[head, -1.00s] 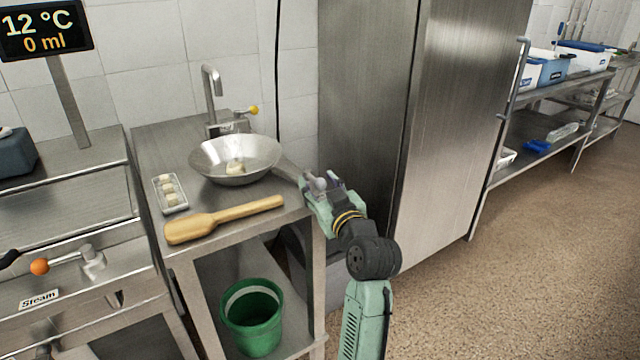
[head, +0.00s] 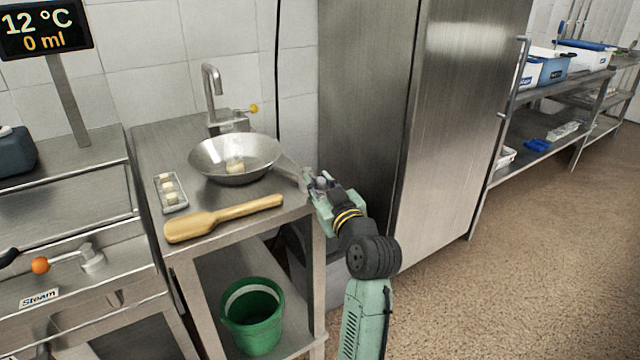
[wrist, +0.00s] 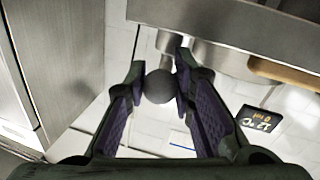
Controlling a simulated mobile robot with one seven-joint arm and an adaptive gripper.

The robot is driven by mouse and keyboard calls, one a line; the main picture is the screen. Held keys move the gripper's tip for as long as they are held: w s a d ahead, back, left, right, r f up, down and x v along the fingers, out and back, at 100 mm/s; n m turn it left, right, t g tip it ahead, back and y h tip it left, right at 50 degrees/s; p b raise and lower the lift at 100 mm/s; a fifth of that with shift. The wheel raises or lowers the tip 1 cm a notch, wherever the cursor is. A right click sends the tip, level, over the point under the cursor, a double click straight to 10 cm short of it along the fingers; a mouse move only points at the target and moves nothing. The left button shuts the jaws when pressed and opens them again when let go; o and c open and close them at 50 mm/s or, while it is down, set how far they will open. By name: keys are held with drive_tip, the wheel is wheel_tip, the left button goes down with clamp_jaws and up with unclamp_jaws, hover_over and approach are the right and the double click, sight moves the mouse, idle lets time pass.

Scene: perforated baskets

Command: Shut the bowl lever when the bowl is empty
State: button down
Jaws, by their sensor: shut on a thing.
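A wide metal pan or bowl (head: 215,165) stands on the steel counter with a pale lump (head: 236,166) in it. Its handle (head: 288,168) points right to my gripper (head: 318,183) at the counter's right edge. In the wrist view my gripper (wrist: 160,82) is shut on a dark round end (wrist: 158,87), seen end-on, which looks like the end of the handle. An orange-knobbed lever (head: 62,262) sits above a "Steam" label on the unit at left. A small yellow-knobbed lever (head: 252,108) is on the tap. I cannot tell which is the bowl lever.
A wooden paddle (head: 225,218) and a small tray (head: 170,205) of pale pieces lie on the counter (head: 150,140). A green bucket (head: 252,335) stands on the shelf below. A display (head: 42,30) reads 12 °C, 0 ml.

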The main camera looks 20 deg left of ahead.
drive_tip(key=shift+a, duration=0.1)
idle(0.3)
drive_tip(key=shift+s+a+r+m+t+h+p, duration=0.1)
drive_tip(key=shift+s+a+m+t+h+p, duration=0.1)
drive_tip(key=shift+m+t+h+p, duration=0.25)
drive_tip(key=shift+s+a+m+t+h+p, duration=0.15)
drive_tip(key=shift+m+t+h+p, duration=0.15)
drive_tip(key=shift+h, duration=0.25)
drive_tip(key=h, duration=0.1)
drive_tip(key=m+t+h+p, duration=0.1)
drive_tip(key=m+h, duration=0.1)
drive_tip(key=shift+s+a+t, duration=0.25)
drive_tip(key=shift+s+a, duration=0.05)
drive_tip(key=shift+a, duration=0.05)
drive_tip(key=m+h, duration=0.2)
drive_tip(key=a+m+t+h, duration=0.1)
drive_tip(key=h, duration=0.1)
drive_tip(key=shift+s, duration=0.3)
drive_tip(key=shift+a+m+h+b, duration=0.25)
drive_tip(key=shift+m+h, duration=0.2)
drive_tip(key=shift+h, duration=0.35)
drive_tip(key=c, duration=1.3)
unclamp_jaws()
drive_tip(key=shift+c, duration=0.2)
drive_tip(key=shift+d, duration=0.1)
